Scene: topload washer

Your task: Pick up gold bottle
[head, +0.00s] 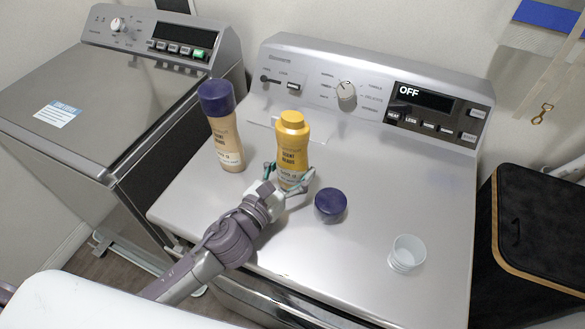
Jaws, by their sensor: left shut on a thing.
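The gold bottle (292,142), bright yellow-gold with a yellow top and a dark-lettered label, stands upright on the silver washer top (400,190). My left gripper (289,180) reaches it from the front left and is shut around its lower part, with a finger on each side. The gripper hides part of the label and the base. I cannot tell whether the base touches the washer top. My right gripper is not in view.
A tan bottle (226,140) with a purple cap stands close on the left. A loose purple cap (330,204) lies to the right of my gripper, and a small white cup (406,253) stands farther right.

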